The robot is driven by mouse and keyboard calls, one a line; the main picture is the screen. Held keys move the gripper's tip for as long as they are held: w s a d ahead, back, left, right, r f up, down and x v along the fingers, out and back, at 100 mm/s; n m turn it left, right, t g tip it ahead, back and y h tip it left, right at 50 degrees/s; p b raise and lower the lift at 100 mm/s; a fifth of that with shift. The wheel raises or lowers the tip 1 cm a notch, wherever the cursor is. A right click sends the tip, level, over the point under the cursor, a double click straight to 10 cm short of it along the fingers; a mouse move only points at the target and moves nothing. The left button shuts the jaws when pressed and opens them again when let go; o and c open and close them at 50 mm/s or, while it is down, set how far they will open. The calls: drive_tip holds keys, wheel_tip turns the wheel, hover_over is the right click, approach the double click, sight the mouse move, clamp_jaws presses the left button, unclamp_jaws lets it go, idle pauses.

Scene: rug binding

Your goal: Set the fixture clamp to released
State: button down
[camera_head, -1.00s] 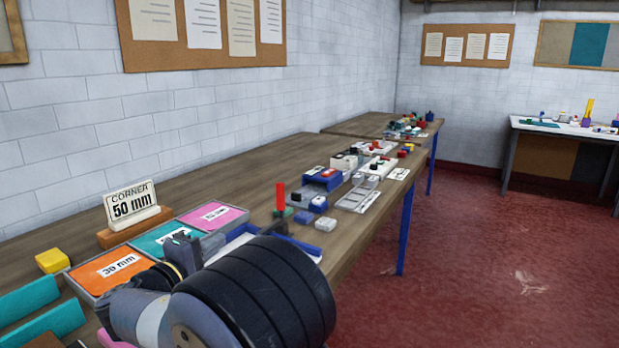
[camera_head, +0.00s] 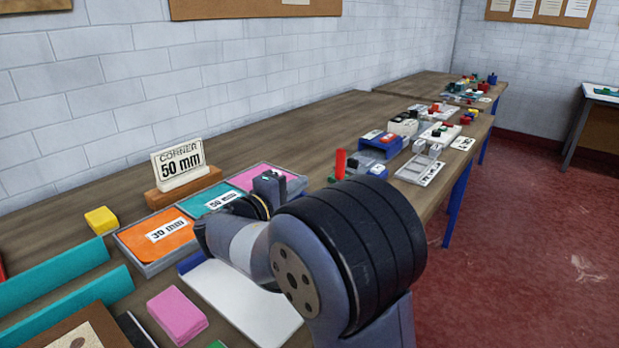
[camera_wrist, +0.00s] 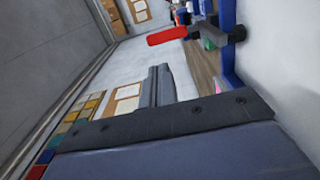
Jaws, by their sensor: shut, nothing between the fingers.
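The fixture clamp's red lever (camera_head: 340,163) stands upright beyond my arm in the head view, and my arm hides its base. In the wrist view, which is turned sideways, the red lever (camera_wrist: 168,36) joins a dark pivot (camera_wrist: 232,33) at the blue edge of a white fixture plate (camera_wrist: 285,50). That plate (camera_head: 240,300) also lies below my arm in the head view. My gripper (camera_wrist: 158,82) is shut and empty in the wrist view, apart from the lever. In the head view my arm's wrist blocks a clear look at the fingers.
Trays with orange (camera_head: 160,236), teal and pink pieces lie left of my arm, before a "CORNER 50 mm" sign (camera_head: 181,166). A pink block (camera_head: 177,315) and teal strips are at the front left. Blue and grey holders (camera_head: 380,143) stand farther along the bench.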

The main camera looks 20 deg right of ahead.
sight(339, 160)
drive_tip(key=p+x, duration=0.1)
drive_tip(key=x, duration=1.1)
drive_tip(key=shift+w+d, duration=0.1)
drive_tip(key=shift+d, duration=0.1)
